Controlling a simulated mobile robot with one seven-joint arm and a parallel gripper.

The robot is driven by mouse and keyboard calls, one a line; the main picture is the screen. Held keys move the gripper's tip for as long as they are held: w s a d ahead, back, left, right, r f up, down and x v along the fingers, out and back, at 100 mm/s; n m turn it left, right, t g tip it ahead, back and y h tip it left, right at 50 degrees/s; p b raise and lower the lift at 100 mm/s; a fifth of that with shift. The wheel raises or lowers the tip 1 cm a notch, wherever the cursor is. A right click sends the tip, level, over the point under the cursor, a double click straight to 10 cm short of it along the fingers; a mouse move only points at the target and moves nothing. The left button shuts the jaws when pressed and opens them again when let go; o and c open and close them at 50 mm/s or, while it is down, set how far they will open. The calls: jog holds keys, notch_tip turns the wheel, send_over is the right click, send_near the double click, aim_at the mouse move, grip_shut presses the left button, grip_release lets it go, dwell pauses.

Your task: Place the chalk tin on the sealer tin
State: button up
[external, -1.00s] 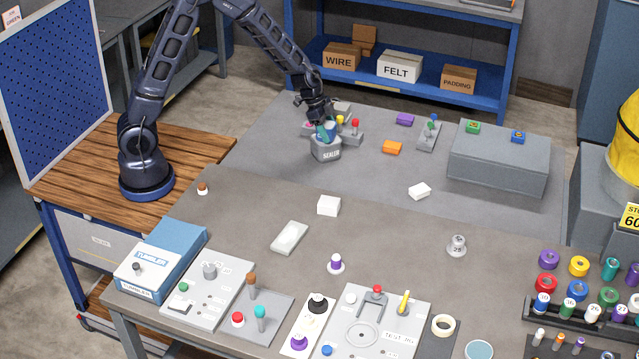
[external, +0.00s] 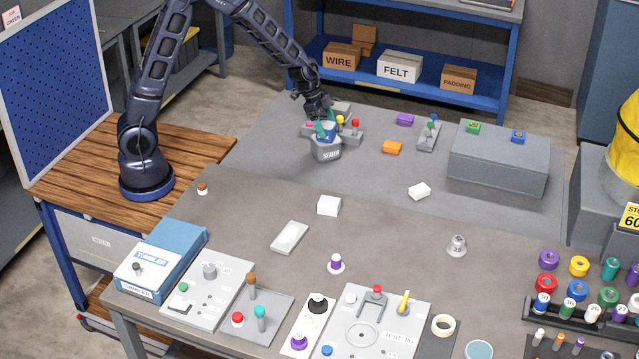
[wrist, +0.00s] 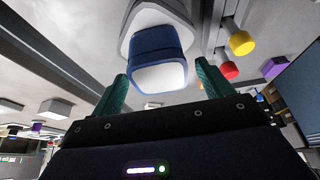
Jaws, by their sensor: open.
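The chalk tin (external: 326,134), blue with a white face, sits on the grey sealer tin (external: 327,153) on the far table. My gripper (external: 324,124) is just above, its teal fingers spread to either side of the chalk tin. In the wrist view, the chalk tin (wrist: 158,70) lies between the open fingertips (wrist: 162,68), with gaps visible on both sides. The pale grey sealer tin (wrist: 135,18) shows beyond it, partly covered by the chalk tin. The contact between the two tins is too small to judge closely.
A grey fixture with yellow and red knobs (external: 355,123) stands right beside the sealer tin. The table left of the sealer tin is clear.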

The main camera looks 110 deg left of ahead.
jog(key=v, duration=0.9)
jog(key=shift+r, duration=0.2)
jog(key=s+d+r, duration=0.3)
jog(key=d+r, duration=0.3)
jog(key=d, duration=0.5)
jog(key=s+d+r, duration=0.4)
jog(key=d+r, duration=0.2)
jog(key=d, duration=0.6)
jog(key=s+d+r, duration=0.3)
jog(key=s+d, duration=1)
jog(key=s, duration=0.4)
jog(key=shift+s+r, duration=0.2)
